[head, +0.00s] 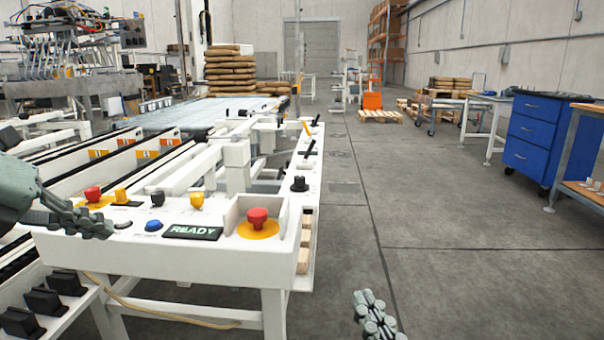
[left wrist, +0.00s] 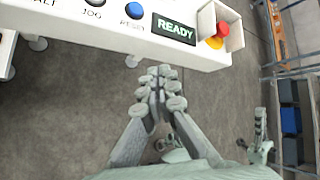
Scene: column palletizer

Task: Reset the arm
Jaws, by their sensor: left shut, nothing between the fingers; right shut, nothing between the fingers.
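A white control panel (head: 270,256) stands in front of me. On it are a blue button (head: 153,225), a lit READY display (head: 192,232) and a red emergency stop (head: 258,217) inside a white guard. In the left wrist view the blue button (left wrist: 134,10) sits above a RESET label, left of the READY display (left wrist: 174,28). My left gripper (head: 88,222) is shut and empty by the panel's left side, left of the blue button and apart from it. It also shows below the panel in the left wrist view (left wrist: 158,88). My right gripper (head: 376,318) is shut and empty over the floor.
Another red button (head: 92,193), several knobs and a white button share the panel. A conveyor (head: 190,115) runs behind it, with stacked sacks (head: 230,68) beyond. A blue drawer cabinet (head: 532,135) stands at right. The grey floor between is clear.

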